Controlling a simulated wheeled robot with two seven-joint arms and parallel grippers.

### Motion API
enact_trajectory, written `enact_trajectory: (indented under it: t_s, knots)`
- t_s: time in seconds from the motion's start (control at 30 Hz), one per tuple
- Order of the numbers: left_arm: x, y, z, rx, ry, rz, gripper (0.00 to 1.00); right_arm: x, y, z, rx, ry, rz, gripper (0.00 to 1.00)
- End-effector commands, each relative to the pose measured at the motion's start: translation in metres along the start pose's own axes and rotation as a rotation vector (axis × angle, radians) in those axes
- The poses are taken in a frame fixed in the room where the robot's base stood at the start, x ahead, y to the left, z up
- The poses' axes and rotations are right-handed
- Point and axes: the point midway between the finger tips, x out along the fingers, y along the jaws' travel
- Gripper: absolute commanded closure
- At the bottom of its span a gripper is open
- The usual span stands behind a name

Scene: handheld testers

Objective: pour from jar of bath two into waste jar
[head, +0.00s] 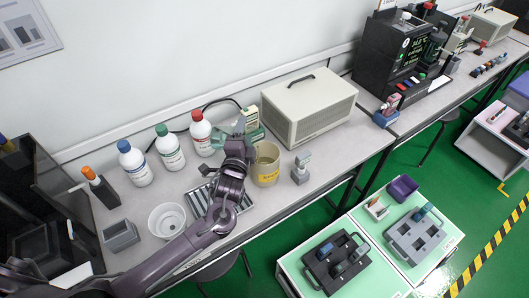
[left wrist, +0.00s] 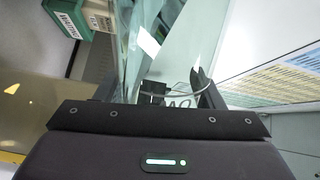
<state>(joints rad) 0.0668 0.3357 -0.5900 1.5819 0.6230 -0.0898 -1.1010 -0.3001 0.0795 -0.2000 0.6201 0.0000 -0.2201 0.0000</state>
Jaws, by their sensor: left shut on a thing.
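My left gripper (head: 240,132) is beside the waste jar (head: 267,165), a wide beige jar with a yellow label standing upright on the bench. In the left wrist view, my left gripper (left wrist: 157,88) is shut on a clear glass jar (left wrist: 178,55), which looks tilted. I take this for the jar of bath two; its label is not readable. In the head view the arm mostly hides the held jar. I cannot tell whether liquid is flowing. My right gripper is not in view.
Bottles with blue (head: 134,166), green (head: 169,150) and red (head: 201,135) caps stand left of the arm. A white bowl (head: 167,220) and a slotted rack (head: 198,200) are nearer. A beige box (head: 308,106) stands behind right, a small grey tester (head: 301,168) right of the jar.

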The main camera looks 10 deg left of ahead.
Motion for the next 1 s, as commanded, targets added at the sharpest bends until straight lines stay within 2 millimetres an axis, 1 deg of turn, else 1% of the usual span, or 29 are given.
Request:
enact_trajectory:
  t_s: [0.37,0.43,0.7,1.0]
  knots:
    - [0.0004,-0.0031,-0.0011,0.020,0.001,-0.003,0.77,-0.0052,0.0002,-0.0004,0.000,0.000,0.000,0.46]
    - [0.0003,-0.0016,-0.0007,0.011,0.000,-0.003,0.77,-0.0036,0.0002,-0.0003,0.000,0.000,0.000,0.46]
    - [0.0000,0.0035,0.0067,-0.264,-0.001,-0.001,0.77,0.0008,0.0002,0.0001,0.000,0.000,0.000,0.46]
    - [0.0002,0.0013,0.0067,-0.296,0.000,-0.002,0.77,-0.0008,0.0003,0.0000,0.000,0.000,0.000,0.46]
